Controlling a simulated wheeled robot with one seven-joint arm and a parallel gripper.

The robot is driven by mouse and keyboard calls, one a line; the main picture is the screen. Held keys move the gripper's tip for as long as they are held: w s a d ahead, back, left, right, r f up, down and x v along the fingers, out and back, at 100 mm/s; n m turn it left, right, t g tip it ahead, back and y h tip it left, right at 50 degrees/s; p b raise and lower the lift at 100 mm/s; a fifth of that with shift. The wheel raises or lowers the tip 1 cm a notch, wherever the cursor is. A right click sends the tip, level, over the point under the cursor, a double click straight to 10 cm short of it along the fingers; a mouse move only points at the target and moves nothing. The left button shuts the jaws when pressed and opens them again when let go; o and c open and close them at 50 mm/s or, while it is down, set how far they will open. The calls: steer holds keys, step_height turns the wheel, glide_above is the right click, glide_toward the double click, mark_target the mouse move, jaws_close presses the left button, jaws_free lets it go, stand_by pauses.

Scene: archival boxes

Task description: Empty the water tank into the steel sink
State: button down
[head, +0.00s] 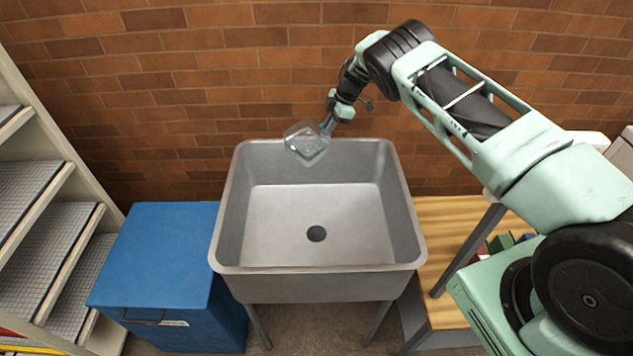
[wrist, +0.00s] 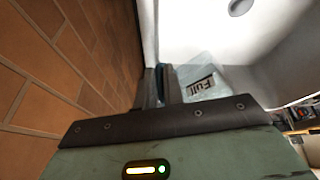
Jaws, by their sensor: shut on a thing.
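The water tank (head: 306,142) is a small clear container. It is held tilted above the back rim of the steel sink (head: 270,222), left of the sink's middle. My gripper (head: 328,124) is shut on its right side. In the wrist view the fingers (wrist: 163,86) grip the tank (wrist: 212,73), and a label reading "Full" shows on it. I cannot tell how much water is inside, and no stream of water shows. The sink basin looks empty, with a dark drain hole in its floor.
A blue cabinet (head: 165,255) stands left of the sink, with grey shelves (head: 35,185) at the far left. A wooden bench (head: 445,225) stands at the right under my arm. A brick wall (head: 230,60) is close behind the sink and tank.

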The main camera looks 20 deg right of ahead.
steer(key=s+t+p, duration=0.2)
steer(key=p, duration=0.1)
steer(key=s+t+p, duration=0.1)
steer(key=t+p, duration=0.1)
steer(key=shift+s+a+f+n, duration=0.15)
steer(key=shift+s+f+n, duration=0.1)
steer(key=shift+s+n, duration=0.15)
steer(key=s+r+t+b, duration=0.1)
steer(key=b, duration=0.5)
steer(key=s+r+t+b, duration=0.1)
steer(key=s+b, duration=0.1)
steer(key=b, duration=0.4)
steer(key=shift+a, duration=0.1)
